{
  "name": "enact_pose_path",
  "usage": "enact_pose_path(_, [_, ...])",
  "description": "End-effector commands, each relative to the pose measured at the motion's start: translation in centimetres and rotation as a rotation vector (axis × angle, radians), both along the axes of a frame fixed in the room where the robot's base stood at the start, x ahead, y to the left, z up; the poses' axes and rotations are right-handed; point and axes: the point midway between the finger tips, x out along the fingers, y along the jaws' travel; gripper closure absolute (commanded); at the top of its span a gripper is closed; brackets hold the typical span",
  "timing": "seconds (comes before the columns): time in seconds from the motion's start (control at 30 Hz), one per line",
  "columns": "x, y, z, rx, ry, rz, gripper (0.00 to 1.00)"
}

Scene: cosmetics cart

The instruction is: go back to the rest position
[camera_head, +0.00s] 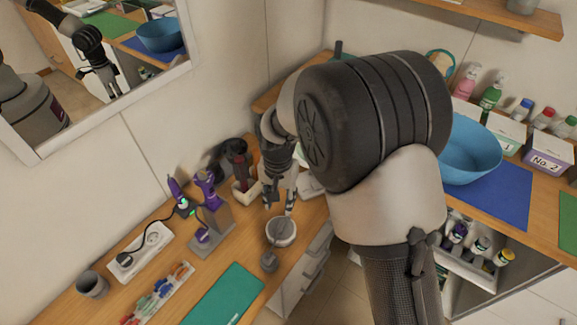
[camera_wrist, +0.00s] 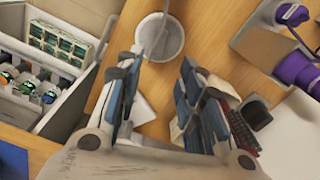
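My gripper (camera_head: 283,210) hangs above the wooden counter (camera_head: 250,262), fingers pointing down, just behind a small white bowl (camera_head: 281,231). In the wrist view my gripper (camera_wrist: 160,62) has its two blue-padded fingers apart, with nothing held between them. The white bowl (camera_wrist: 172,42) lies beyond the fingertips there, apart from them as far as I can tell. A thin grey shape (camera_wrist: 152,22) crosses the bowl's rim. My own arm hides much of the middle of the head view.
A purple tool stand (camera_head: 212,232), a power strip (camera_head: 142,250) and a grey cup (camera_head: 92,284) stand left. A green mat (camera_head: 225,295) lies in front. A blue basin (camera_head: 470,150) stands right. White drawers (camera_head: 303,275) are below the counter edge. A mirror hangs upper left.

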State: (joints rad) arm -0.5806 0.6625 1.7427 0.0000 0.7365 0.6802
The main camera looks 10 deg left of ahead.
Motion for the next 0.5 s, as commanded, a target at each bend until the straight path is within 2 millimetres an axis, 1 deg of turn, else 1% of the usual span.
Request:
enact_pose_path(0.17, [0.0, -0.1, 0.1, 0.001, -0.001, 0.0, 0.65])
enact_pose_path(0.27, [0.2, -0.8, 1.4, 0.007, -0.012, -0.001, 0.65])
enact_pose_path(0.37, [0.4, -2.8, 4.4, 0.021, -0.037, 0.001, 0.65])
enact_pose_path(0.4, [0.3, -4.0, 6.1, 0.028, -0.051, 0.004, 0.65])
enact_pose_path(0.47, [-0.1, -6.1, 8.8, 0.037, -0.074, 0.008, 0.65])
enact_pose_path(0.5, [-0.5, -7.6, 10.5, 0.042, -0.092, 0.012, 0.65])
